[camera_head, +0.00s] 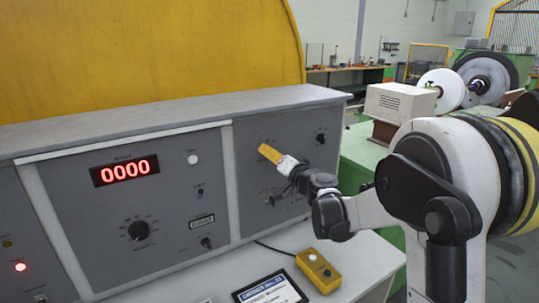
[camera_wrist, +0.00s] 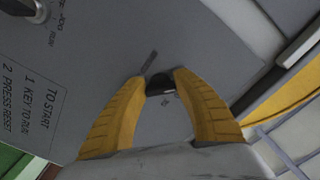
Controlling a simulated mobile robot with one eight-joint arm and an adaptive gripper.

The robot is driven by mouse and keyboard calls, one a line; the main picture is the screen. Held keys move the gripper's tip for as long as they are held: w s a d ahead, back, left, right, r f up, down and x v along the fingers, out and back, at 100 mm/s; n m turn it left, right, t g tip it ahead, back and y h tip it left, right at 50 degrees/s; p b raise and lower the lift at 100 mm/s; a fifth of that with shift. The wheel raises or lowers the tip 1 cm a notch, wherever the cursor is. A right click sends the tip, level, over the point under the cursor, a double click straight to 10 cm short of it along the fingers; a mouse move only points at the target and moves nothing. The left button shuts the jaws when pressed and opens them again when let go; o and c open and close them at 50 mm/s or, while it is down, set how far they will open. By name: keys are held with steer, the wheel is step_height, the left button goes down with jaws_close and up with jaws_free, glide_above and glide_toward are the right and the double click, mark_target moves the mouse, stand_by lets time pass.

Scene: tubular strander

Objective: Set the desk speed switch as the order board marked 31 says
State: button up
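My gripper (camera_head: 266,153) is at the upper part of the desk's right-hand panel. In the wrist view its yellow fingers (camera_wrist: 160,82) stand on both sides of a black knob (camera_wrist: 161,86) and seem to touch it. The head view hides this knob behind the gripper. The order board (camera_head: 270,289) is a dark framed card on the desk top, cut by the picture's bottom edge; its number looks like 31, and its smaller text is unreadable here. A dark label (camera_wrist: 150,63) sits beside the knob; I cannot read it or the knob's setting.
A key switch (camera_wrist: 30,10) marked JOG and RUN and a start instruction text (camera_wrist: 35,100) are on the same panel. The left panel has a red display (camera_head: 125,170) reading 0000 and a round dial (camera_head: 138,231). A yellow button box (camera_head: 318,270) stands on the desk top.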

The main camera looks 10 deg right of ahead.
steer(key=shift+m, duration=0.4)
steer(key=shift+c, duration=0.2)
steer(key=m, duration=0.3)
steer(key=shift+r+m, duration=0.15)
steer(key=shift+m, duration=0.15)
steer(key=m, duration=0.4)
steer(key=shift+r+m, duration=0.1)
steer(key=shift+m, duration=0.2)
steer(key=m, duration=0.4)
steer(key=shift+r+m+p, duration=0.1)
steer(key=shift+m+p, duration=0.2)
steer(key=shift+p, duration=0.05)
steer(key=shift+m, duration=2.1)
steer(key=o, duration=1.2)
